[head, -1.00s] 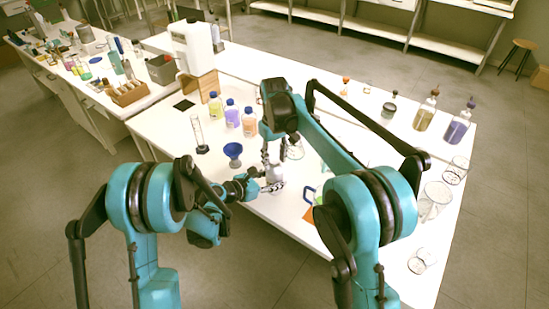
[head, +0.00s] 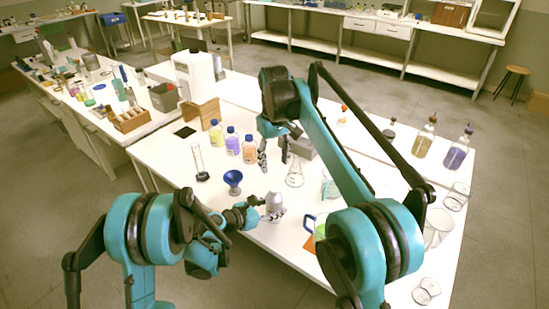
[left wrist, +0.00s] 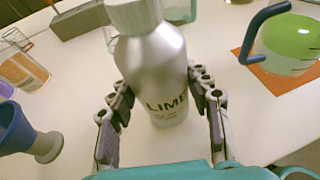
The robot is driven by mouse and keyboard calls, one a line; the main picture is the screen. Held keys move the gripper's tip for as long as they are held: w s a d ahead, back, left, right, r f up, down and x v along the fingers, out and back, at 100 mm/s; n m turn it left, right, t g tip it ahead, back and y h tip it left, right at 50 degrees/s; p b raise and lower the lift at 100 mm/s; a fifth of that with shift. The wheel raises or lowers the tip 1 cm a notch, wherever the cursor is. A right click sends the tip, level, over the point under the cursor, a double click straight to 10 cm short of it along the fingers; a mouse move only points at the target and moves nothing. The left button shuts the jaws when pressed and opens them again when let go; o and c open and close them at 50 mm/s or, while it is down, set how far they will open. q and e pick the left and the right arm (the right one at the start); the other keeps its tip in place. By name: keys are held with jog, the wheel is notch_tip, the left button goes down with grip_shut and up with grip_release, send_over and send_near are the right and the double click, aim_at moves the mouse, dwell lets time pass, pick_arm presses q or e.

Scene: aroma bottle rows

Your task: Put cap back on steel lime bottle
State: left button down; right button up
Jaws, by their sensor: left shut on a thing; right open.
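The steel lime bottle (head: 274,201) stands upright near the front edge of the table. In the left wrist view the silver bottle (left wrist: 155,65) shows its LIME label, and a pale cap (left wrist: 133,15) sits on its neck, cut off by the frame's top edge. My left gripper (head: 268,210) is shut around the bottle's lower body, one finger on each side. My right gripper (head: 274,152) is open and empty, behind the bottle and apart from it, near the grey box.
A blue funnel (head: 233,178) stands left of the bottle, with a tall glass cylinder (head: 198,158) behind it. A glass flask (head: 295,174) is behind right. A green-filled vessel with a blue handle (left wrist: 288,42) is on an orange mat (left wrist: 268,78) at right. A grey box (head: 303,147) stands behind.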

jog(key=shift+r, duration=0.5)
pick_arm(q)
jog(key=c, duration=0.6)
grip_release()
jog(key=v, duration=1.2)
